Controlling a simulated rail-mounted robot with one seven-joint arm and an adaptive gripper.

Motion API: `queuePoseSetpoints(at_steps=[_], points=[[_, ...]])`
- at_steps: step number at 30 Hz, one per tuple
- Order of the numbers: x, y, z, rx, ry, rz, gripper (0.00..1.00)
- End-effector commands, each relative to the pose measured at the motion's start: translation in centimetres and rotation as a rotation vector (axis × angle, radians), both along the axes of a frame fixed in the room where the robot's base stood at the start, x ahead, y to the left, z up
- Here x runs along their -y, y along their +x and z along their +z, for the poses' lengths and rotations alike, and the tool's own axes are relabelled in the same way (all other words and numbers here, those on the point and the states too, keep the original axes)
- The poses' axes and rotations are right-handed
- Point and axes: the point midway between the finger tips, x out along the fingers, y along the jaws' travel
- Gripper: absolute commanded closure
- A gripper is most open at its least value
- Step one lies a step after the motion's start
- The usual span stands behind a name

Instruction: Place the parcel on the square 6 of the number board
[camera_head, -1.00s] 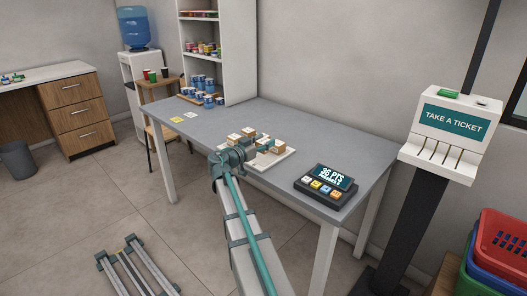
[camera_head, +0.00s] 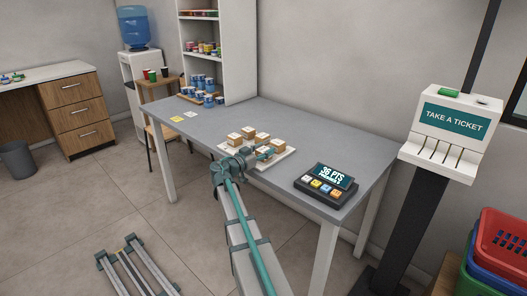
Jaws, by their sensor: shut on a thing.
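The number board (camera_head: 284,158) is a pale, flat board near the front edge of the grey table. Several small brown-and-white parcels (camera_head: 234,139) stand on it, mostly along its far and left parts. My gripper (camera_head: 267,153) reaches in low over the board from the front, among the parcels. It is shut on a parcel, which is small and partly hidden by the fingers and wrist. I cannot tell whether the held parcel touches the board. The numbers on the squares cannot be read, and my arm covers the board's near left part.
A dark keypad display (camera_head: 325,184) reading "96 PTS" stands right of the board. A ticket dispenser (camera_head: 451,130) stands beyond the right end. The table between cards and board is clear.

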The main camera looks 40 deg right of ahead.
Motion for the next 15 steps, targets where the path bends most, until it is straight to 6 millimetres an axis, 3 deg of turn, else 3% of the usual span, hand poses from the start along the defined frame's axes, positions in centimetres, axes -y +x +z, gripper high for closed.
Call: queuePoseSetpoints(at_steps=[2, 3, 6, 15], points=[[0.00, 0.00, -0.26, 0.000, 0.000, 0.000, 0.86], [0.00, 0.00, -0.12, 0.000, 0.000, 0.000, 0.42], [0.00, 0.00, -0.11, 0.000, 0.000, 0.000, 0.25], [0.00, 0.00, -0.09, 0.000, 0.000, 0.000, 0.24]])
